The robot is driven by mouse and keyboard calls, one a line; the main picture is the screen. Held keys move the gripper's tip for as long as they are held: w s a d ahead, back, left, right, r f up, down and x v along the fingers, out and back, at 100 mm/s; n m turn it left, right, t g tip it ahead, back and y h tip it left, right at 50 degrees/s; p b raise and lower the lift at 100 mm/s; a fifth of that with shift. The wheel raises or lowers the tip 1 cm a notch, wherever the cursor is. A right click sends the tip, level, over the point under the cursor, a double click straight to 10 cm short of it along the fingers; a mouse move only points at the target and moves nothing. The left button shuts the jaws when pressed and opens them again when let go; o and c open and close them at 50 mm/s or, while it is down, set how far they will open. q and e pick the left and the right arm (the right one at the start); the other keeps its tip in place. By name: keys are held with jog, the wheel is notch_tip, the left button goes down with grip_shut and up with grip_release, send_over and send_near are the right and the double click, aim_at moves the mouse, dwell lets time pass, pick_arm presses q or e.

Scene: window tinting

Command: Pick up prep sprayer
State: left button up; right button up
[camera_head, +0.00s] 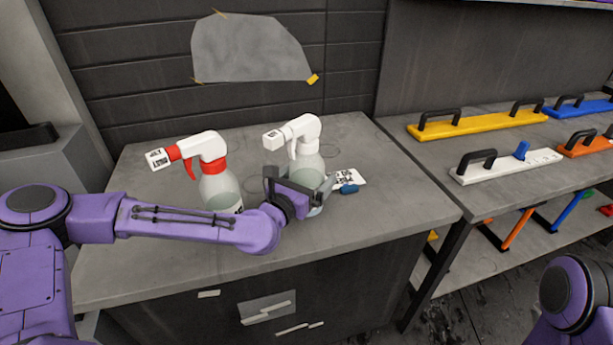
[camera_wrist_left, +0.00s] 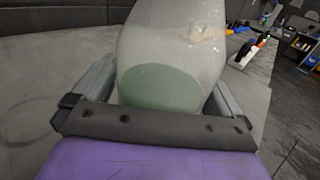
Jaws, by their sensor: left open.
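A spray bottle with a white head (camera_head: 305,155) stands upright on the grey workbench (camera_head: 360,225). A second one with a red and white head (camera_head: 213,180) stands to its left. Their labels are too small to read, so I cannot tell which is the prep sprayer. My left gripper (camera_head: 313,192) is open at the white-headed bottle. In the left wrist view its fingers lie on both sides of the translucent bottle body (camera_wrist_left: 172,45), which holds greenish liquid. I cannot tell whether they touch it. My right gripper is out of view.
A small blue object (camera_head: 349,189) and a white card (camera_head: 349,177) lie right of the bottle. The bench's right front is clear.

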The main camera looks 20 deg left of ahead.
pick_arm(q)
jog(key=shift+w+d, duration=0.15)
jog(key=shift+w, duration=0.15)
jog(key=c, duration=1.2)
